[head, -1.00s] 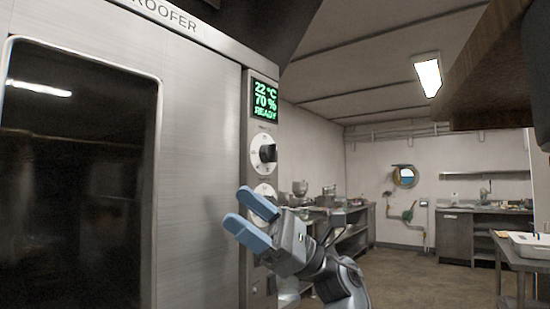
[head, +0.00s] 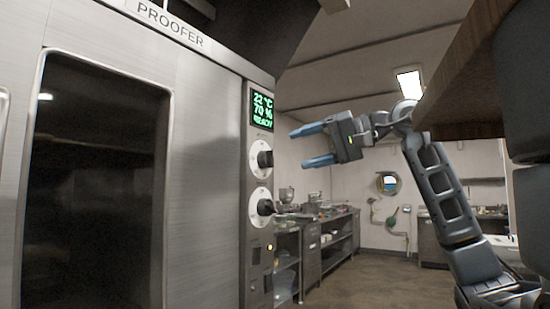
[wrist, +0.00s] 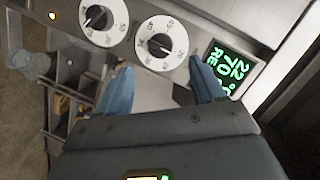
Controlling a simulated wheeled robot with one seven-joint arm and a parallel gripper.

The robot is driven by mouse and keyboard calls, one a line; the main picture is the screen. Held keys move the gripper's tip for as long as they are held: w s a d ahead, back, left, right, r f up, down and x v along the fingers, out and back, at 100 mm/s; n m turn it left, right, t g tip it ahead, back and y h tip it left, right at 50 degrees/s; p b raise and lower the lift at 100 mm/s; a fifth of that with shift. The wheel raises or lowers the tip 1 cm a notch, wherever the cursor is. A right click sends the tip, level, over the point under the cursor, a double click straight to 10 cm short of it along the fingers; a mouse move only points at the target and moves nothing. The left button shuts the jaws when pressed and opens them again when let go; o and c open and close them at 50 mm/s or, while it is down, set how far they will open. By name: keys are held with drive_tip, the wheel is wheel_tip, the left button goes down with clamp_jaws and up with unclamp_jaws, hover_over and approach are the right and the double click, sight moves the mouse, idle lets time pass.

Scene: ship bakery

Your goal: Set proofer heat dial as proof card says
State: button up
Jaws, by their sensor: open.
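The proofer (head: 205,150) fills the left side of the head view, with a dark glass door and a narrow control panel on its right edge. A green display (head: 262,110) reads 22 °C, 70 %, READY. Below it are an upper dial (head: 261,159) and a lower dial (head: 261,207), white with black knobs; their labels are too small to read. The wrist view shows the upper dial (wrist: 160,43), the lower dial (wrist: 103,20) and the display (wrist: 228,70). My gripper (head: 298,148) is open and empty, right of the upper dial and apart from it. I see no proof card.
A small lit orange indicator (head: 269,247) sits low on the panel. Steel counters (head: 312,240) with shelves and bakery gear stand beyond the proofer. A wooden overhead piece (head: 450,85) hangs at upper right. The floor ahead is clear.

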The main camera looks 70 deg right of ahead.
sight(268, 159)
drive_tip(key=p+x, duration=0.1)
drive_tip(key=x, duration=0.6)
drive_tip(key=shift+w, duration=0.3)
drive_tip(key=shift+f, duration=0.15)
drive_tip(key=c, duration=1)
drive_tip(key=shift+c, duration=0.2)
